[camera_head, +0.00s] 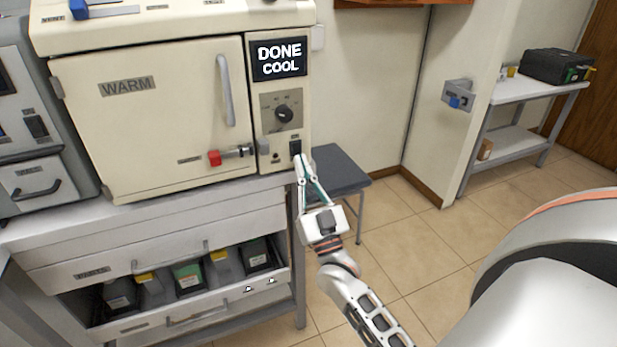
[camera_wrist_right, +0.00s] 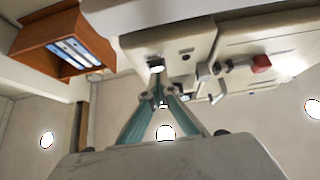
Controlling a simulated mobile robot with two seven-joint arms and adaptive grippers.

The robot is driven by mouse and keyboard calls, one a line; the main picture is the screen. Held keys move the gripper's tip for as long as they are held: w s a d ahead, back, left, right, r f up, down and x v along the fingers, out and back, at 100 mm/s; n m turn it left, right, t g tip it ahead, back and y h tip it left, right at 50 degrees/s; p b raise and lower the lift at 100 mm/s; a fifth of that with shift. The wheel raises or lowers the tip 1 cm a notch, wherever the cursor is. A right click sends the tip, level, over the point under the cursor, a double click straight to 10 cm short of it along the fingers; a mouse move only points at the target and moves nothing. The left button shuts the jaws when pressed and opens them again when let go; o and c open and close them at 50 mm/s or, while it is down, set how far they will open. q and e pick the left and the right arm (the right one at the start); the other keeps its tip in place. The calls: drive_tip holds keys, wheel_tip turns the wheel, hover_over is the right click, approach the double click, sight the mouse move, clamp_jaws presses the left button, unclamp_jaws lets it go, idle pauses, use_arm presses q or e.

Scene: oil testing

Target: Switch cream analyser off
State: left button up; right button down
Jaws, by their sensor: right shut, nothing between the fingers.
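The cream analyser (camera_head: 160,120) stands on a grey bench in the head view. Its door, labelled WARM, is closed, and its display (camera_head: 278,58) reads DONE COOL. A round dark knob (camera_head: 284,114) sits below the display. A small black switch (camera_head: 295,147) is at the lower right of the panel. My right gripper (camera_head: 301,160) is shut and empty, with its fingertips at or just below this switch; I cannot tell whether they touch. In the right wrist view the closed fingertips (camera_wrist_right: 160,92) point at the switch (camera_wrist_right: 156,66). My left gripper does not show.
A red-tipped latch (camera_head: 215,158) sticks out from the door's lower edge. An open drawer (camera_head: 200,318) below holds several bottles. A dark-topped stool (camera_head: 337,170) stands right of the bench. A side table (camera_head: 522,88) carries a black case (camera_head: 555,66). Tiled floor between is clear.

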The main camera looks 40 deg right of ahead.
drive_tip(key=shift+w+d, duration=0.1)
drive_tip(key=shift+w, duration=0.2)
